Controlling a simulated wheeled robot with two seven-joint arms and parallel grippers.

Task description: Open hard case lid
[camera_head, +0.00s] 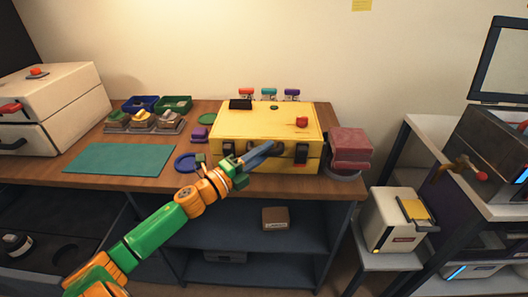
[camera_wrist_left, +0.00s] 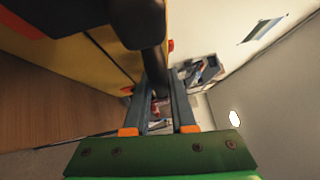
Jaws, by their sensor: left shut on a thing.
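The yellow hard case (camera_head: 265,124) stands on the wooden bench with its lid down. Its front carries a left black latch (camera_head: 228,148), a right black latch (camera_head: 301,154) and a dark handle between them. My left gripper (camera_head: 266,150) reaches the case front from the lower left and is shut on the dark handle. In the left wrist view the handle (camera_wrist_left: 148,35) runs down between the two fingers (camera_wrist_left: 158,105), beside the yellow case wall (camera_wrist_left: 75,50). The fingers partly hide the handle in the head view. My right gripper is not in view.
On the lid lie a black block (camera_head: 240,104) and a red piece (camera_head: 301,122). Small jars (camera_head: 269,94) stand behind. A blue dish (camera_head: 187,162) and teal mat (camera_head: 120,158) lie left. Above the lid is free.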

